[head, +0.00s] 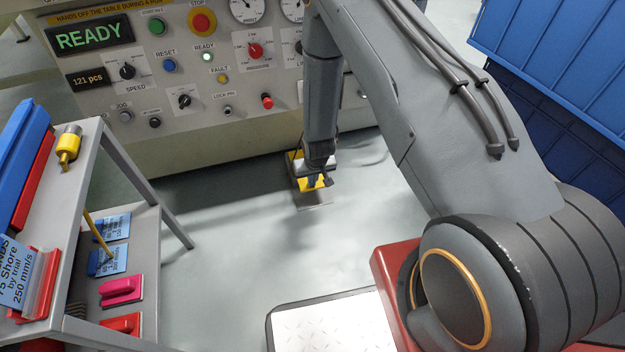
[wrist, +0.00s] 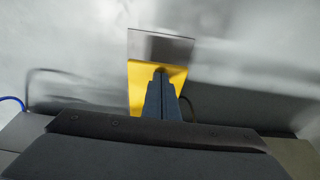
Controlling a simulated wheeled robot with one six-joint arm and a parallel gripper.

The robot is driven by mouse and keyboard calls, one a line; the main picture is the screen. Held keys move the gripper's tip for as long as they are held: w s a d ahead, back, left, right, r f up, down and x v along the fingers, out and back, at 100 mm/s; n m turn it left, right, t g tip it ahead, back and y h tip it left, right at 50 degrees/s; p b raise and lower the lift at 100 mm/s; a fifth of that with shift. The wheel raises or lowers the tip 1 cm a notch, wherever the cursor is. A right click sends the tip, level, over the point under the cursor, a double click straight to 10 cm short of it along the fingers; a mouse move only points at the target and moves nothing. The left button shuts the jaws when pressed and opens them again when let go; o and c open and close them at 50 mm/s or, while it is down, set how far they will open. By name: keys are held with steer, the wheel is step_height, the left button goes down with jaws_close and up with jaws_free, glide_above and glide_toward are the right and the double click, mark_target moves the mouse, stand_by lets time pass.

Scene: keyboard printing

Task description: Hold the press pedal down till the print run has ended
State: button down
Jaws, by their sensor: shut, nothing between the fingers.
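The press pedal (head: 297,168) is on the floor in front of the machine, with a yellow body and a grey metal plate at its near end. My gripper (head: 321,181) is shut and empty, pointing down over the pedal. In the wrist view the shut fingers (wrist: 160,76) lie over the yellow part of the pedal (wrist: 139,88), with the grey plate (wrist: 160,46) beyond the tips. I cannot tell whether the fingertips touch the pedal or whether it is pressed. The machine's display (head: 89,36) reads READY in green, and the counter (head: 91,77) reads 121 pcs.
The control panel (head: 205,70) has a red stop button (head: 201,21) and a lit green READY lamp (head: 207,57). A grey shelf cart (head: 80,190) with coloured tools stands at left. Blue bins (head: 555,60) are at upper right. The floor left of the pedal is clear.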

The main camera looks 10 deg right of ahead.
steer(key=p+v, duration=0.1)
steer(key=v, duration=0.1)
steer(key=w+p+v, duration=0.1)
steer(key=p+v, duration=0.1)
steer(key=shift+s+r, duration=0.1)
steer(key=shift+r, duration=0.05)
steer(key=s+p+v, duration=0.1)
steer(key=p+v, duration=0.2)
steer(key=v, duration=0.6)
steer(key=shift+s, duration=0.15)
steer(key=shift+r, duration=0.1)
